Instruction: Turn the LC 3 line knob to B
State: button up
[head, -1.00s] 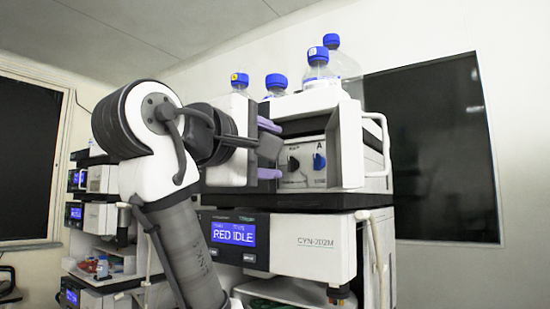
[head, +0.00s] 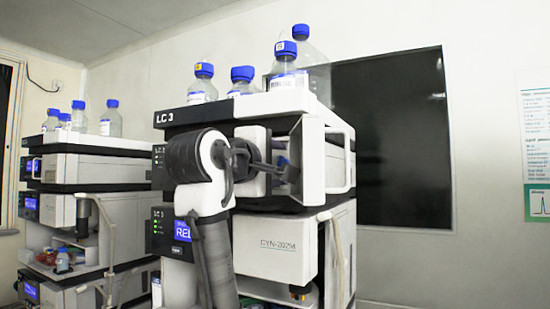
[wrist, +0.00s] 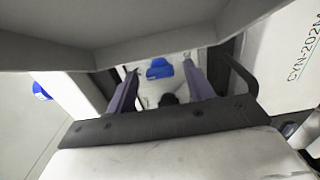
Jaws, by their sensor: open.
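The LC 3 stack (head: 165,117) stands in the middle of the head view. In the wrist view a blue knob (wrist: 159,68) lies between the fingertips of my gripper (wrist: 160,72), with a finger on either side; I cannot tell whether they touch it. A dark knob (wrist: 168,99) shows closer to the gripper's base. My gripper is open. In the head view my gripper (head: 284,172) is inside the white frame at the module's front, and only a sliver of blue (head: 281,161) shows behind it. The knob's pointer and letters are not readable.
The white frame (head: 313,165) stands close right of my gripper. Bottles with blue caps (head: 286,66) stand on top of the stack. A CYN-202M module (head: 277,247) is below. Another instrument stack (head: 95,170) is at the left.

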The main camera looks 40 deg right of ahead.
jog(key=c, duration=1)
jog(key=m, duration=0.4)
jog(key=shift+m, duration=0.4)
jog(key=m, duration=0.4)
jog(key=shift+m, duration=0.3)
jog(key=m, duration=0.4)
jog(key=shift+m, duration=2.2)
